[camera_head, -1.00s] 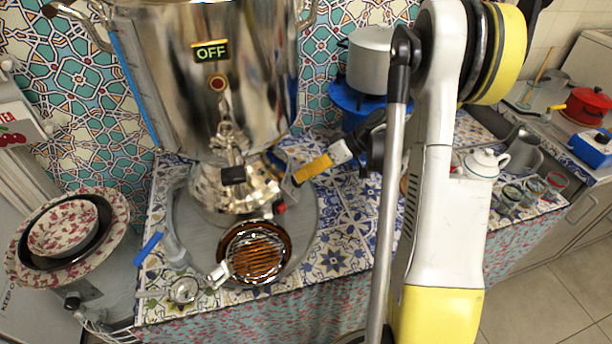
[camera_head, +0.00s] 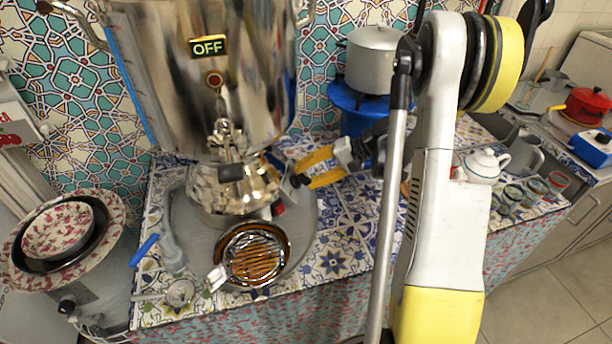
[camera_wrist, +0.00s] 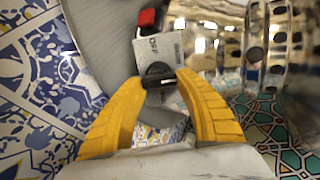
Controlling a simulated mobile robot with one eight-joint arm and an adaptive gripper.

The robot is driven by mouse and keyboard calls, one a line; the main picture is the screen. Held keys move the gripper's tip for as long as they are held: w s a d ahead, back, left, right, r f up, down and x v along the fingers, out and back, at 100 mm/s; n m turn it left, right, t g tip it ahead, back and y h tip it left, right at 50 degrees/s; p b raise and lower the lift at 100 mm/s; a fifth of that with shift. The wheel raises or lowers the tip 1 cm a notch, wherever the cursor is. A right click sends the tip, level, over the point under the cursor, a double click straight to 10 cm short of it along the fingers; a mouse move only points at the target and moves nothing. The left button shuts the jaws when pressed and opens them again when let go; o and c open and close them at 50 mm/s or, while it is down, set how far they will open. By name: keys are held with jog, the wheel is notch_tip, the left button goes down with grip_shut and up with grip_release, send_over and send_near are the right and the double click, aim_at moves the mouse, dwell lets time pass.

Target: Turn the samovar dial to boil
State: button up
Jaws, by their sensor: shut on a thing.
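The large shiny samovar (camera_head: 200,90) stands on a round grey base on the tiled table. Its lit sign (camera_head: 209,46) reads OFF. My gripper (camera_head: 296,181) is at the lower right side of the samovar. In the wrist view, the yellow fingers of my gripper (camera_wrist: 161,80) are closed on a small black dial (camera_wrist: 157,69). The dial sits on a pale panel (camera_wrist: 146,50) marked OFF, beside a red part (camera_wrist: 147,18). The fingertips hide part of the dial, and I cannot tell its exact setting.
A brown-rimmed pan with a grille (camera_head: 253,254) is below the samovar's tap. Patterned bowls (camera_head: 58,232) are at left. A grey pot (camera_head: 373,60) on a blue stove stands behind my gripper. A white teapot (camera_head: 483,166) and glasses are at right.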

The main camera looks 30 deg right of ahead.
jog(key=m, duration=0.4)
jog(key=shift+s+f+m+t, duration=0.1)
jog(key=shift+f+m+t, duration=0.05)
jog(key=shift+m+t, duration=0.15)
jog(key=m, duration=0.4)
jog(key=shift+s+m+t, duration=0.1)
jog(key=shift+m+t, duration=0.2)
jog(key=shift+m, duration=0.1)
jog(key=m, duration=0.4)
jog(key=shift+s+f+m, duration=0.1)
jog(key=shift+m, duration=0.3)
jog(key=shift+s+a+m+t+h, duration=0.1)
jog(key=shift+m+t+h, duration=0.35)
jog(key=shift+m, duration=1.65)
jog(key=o, duration=1.2)
